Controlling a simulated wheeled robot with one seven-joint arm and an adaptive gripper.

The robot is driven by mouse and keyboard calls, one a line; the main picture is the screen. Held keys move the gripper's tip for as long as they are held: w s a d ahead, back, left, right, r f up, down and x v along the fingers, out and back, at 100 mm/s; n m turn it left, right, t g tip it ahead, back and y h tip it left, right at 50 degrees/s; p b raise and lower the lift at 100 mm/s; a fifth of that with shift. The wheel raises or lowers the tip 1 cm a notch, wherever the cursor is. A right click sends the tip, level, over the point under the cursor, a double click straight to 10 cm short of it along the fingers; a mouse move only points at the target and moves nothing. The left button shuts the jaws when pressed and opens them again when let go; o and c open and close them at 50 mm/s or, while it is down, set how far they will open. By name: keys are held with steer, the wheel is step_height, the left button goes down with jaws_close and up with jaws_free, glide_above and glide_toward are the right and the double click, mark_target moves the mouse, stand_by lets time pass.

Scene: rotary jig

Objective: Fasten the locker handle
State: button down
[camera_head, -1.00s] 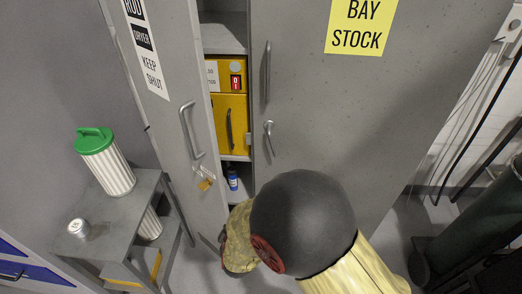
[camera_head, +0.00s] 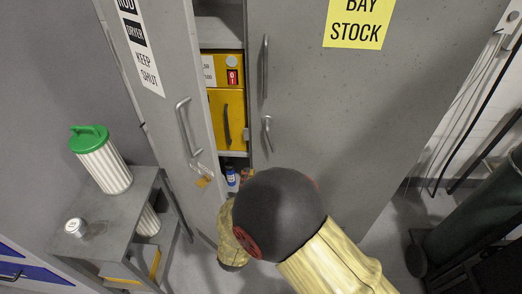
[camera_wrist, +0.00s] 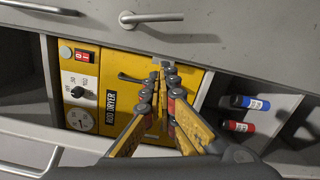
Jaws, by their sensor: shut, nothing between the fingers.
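The grey locker has a left door (camera_head: 172,120), standing ajar, and a right door (camera_head: 330,110). A small lever handle (camera_head: 268,133) hangs down on the right door below a long bar handle (camera_head: 264,68). In the wrist view the lever handle (camera_wrist: 150,17) lies along the top, beyond my fingertips and apart from them. The left door has its own bar handle (camera_head: 187,125). My gripper (camera_wrist: 163,68) is shut and empty, in front of the gap between the doors. In the head view my arm hides the fingers.
A yellow rod dryer (camera_wrist: 92,85) stands inside the locker, with blue (camera_wrist: 245,102) and red (camera_wrist: 238,126) bottles on a shelf. A grey side table (camera_head: 115,210) at left holds a green-lidded canister (camera_head: 102,160). A dark green cylinder (camera_head: 475,215) stands at right.

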steer(key=shift+w, duration=0.1)
steer(key=w+d+r+b, duration=0.1)
steer(key=w+d+b, duration=0.2)
steer(key=w, duration=0.7)
steer(key=shift+w+d, duration=0.2)
steer(key=shift+d, duration=0.65)
